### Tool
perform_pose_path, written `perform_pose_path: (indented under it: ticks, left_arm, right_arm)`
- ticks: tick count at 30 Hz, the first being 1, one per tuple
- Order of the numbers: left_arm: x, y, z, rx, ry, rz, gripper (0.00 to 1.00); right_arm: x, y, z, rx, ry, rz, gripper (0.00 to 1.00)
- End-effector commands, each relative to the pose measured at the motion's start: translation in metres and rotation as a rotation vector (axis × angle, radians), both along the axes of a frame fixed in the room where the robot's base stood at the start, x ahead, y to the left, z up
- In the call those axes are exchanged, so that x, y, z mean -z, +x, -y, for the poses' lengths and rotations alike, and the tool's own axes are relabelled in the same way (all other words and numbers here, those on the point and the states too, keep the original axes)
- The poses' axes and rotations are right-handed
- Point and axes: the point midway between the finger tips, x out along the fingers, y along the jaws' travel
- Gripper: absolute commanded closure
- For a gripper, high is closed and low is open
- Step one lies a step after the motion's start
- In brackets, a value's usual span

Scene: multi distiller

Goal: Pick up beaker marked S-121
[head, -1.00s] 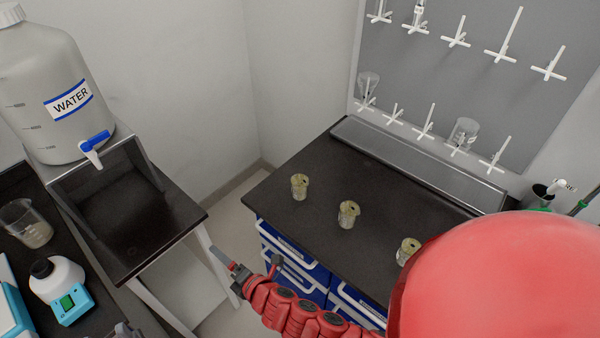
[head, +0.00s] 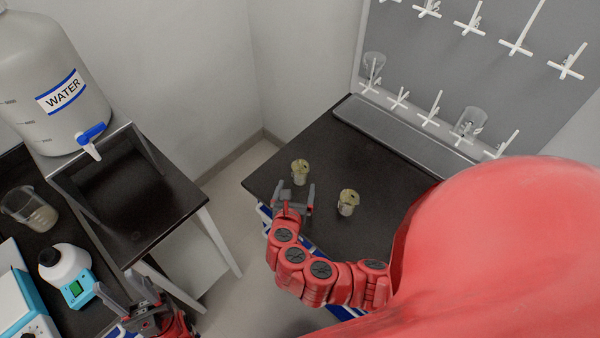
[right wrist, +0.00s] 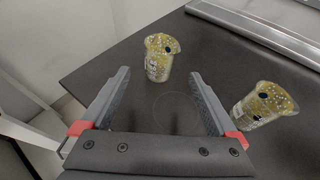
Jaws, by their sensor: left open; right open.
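Two small beakers with yellowish, speckled contents stand upright on the black bench (head: 380,160). The left beaker (head: 300,172) is just beyond my right gripper (head: 297,190); the other beaker (head: 348,202) is to its right. In the right wrist view the left beaker (right wrist: 159,57) stands ahead, near the fingertips and apart from them, and the right beaker (right wrist: 264,104) is outside the right finger. I cannot read the marking S-121 on either. My right gripper is open and empty. My left gripper (head: 130,300) is open and empty at the lower left.
A water carboy (head: 50,90) with a blue tap stands on a raised stand. A beaker (head: 30,208) and a white-and-blue device (head: 70,275) are on the left counter. A pegboard (head: 470,70) holding glassware stands behind the bench. A floor gap separates the tables.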

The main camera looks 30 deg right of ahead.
Motion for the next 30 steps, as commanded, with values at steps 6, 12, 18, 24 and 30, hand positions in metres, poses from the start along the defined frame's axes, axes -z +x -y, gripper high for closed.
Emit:
perform_pose_path:
  ticks: [6, 12, 18, 24, 30]
  left_arm:
    - [0.002, 0.000, 0.000, 0.000, 0.000, 0.000, 0.54]
    - [0.003, 0.000, 0.000, 0.000, 0.000, 0.000, 0.54]
    - [0.009, 0.000, 0.000, 0.000, 0.000, 0.000, 0.54]
    - [0.017, 0.000, 0.000, 0.000, 0.000, 0.000, 0.54]
    - [0.016, 0.000, 0.000, 0.000, 0.000, 0.000, 0.54]
  right_arm:
    - [0.017, 0.033, 0.025, 0.002, 0.004, 0.002, 0.06]
    - [0.024, 0.045, 0.034, -0.002, 0.002, 0.000, 0.06]
    - [0.031, 0.059, 0.045, 0.003, 0.005, 0.004, 0.06]
    - [0.041, 0.081, 0.061, -0.001, 0.005, 0.005, 0.06]
    - [0.042, 0.083, 0.062, -0.003, 0.003, 0.002, 0.06]
